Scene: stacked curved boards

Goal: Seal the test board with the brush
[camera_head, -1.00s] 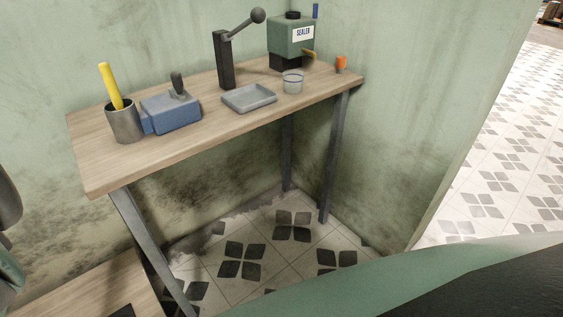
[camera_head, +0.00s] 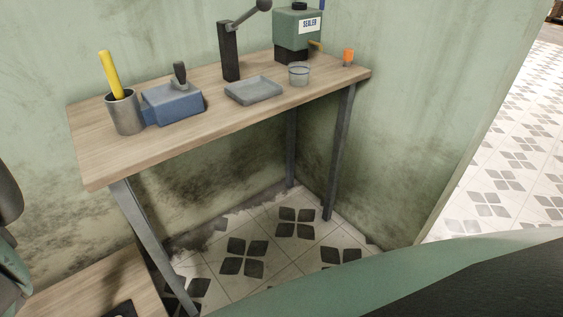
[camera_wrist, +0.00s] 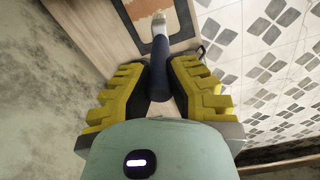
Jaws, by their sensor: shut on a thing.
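In the wrist view my gripper (camera_wrist: 158,88), with yellow ridged fingers, is shut on a brush (camera_wrist: 159,56). The brush has a dark blue handle and a pale far end that points away from me. Beyond that end is a brown panel with a dark border (camera_wrist: 147,14) on a pale wooden surface; I cannot tell for sure that it is the test board. A green container labelled SEALER (camera_head: 298,28) stands at the back right of the workbench. My gripper and the brush are out of the head view.
The wooden workbench (camera_head: 110,160) stands against the wall. It holds a metal cup (camera_head: 125,113) with a yellow stick, a blue block (camera_head: 176,105), a black lever post (camera_head: 230,52), a grey tray (camera_head: 254,91) and a clear cup (camera_head: 299,74). A lower wooden surface (camera_head: 85,288) is at bottom left.

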